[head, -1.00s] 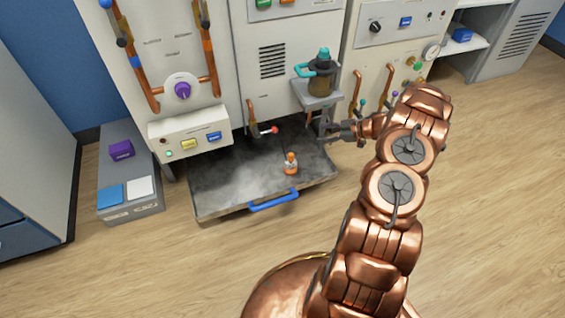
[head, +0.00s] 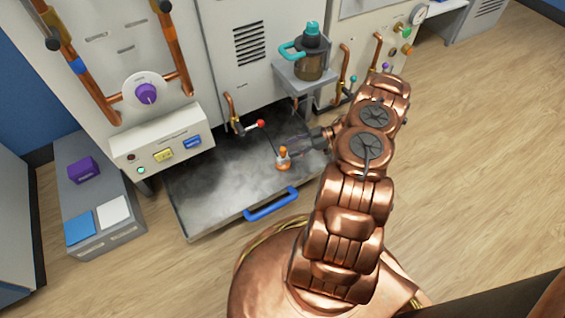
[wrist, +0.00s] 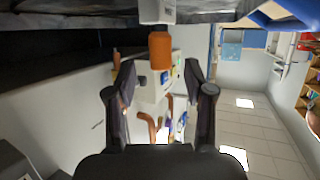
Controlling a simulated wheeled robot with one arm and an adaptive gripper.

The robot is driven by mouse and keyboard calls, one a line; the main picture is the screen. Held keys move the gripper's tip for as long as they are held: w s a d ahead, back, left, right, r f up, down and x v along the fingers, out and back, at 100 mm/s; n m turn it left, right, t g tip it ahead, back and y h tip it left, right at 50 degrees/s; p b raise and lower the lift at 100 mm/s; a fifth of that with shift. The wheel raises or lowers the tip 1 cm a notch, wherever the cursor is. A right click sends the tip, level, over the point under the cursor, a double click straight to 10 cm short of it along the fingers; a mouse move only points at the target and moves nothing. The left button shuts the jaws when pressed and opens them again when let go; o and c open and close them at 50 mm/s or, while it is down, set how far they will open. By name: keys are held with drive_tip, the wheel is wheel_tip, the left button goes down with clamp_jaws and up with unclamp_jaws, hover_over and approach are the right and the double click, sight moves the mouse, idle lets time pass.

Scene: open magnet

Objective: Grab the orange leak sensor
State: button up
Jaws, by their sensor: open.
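The orange leak sensor (head: 283,162) stands upright on the grey metal tray (head: 215,190), right of the tray's middle. It has an orange base, a pale middle and an orange top. My gripper (head: 297,148) is close to its right side, low over the tray. In the wrist view the picture is upside down, and the sensor (wrist: 160,50) shows ahead, between the lines of the two open fingers (wrist: 159,76). The jaws are open and empty. Whether a finger touches the sensor cannot be told.
A blue handle (head: 271,204) is on the tray's front edge. A red-tipped valve lever (head: 260,124) is behind the sensor. A shelf with a teal-lidded jug (head: 310,62) is above. A grey box with a purple block (head: 83,170) stands left. Open floor lies right.

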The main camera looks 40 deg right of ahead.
sight(283, 151)
drive_tip(key=b+x, duration=0.2)
drive_tip(key=x, duration=0.1)
drive_tip(key=shift+a+f, duration=0.25)
drive_tip(key=shift+f, duration=0.05)
drive_tip(key=shift+w+a, duration=0.2)
drive_tip(key=shift+a, duration=0.1)
clamp_jaws()
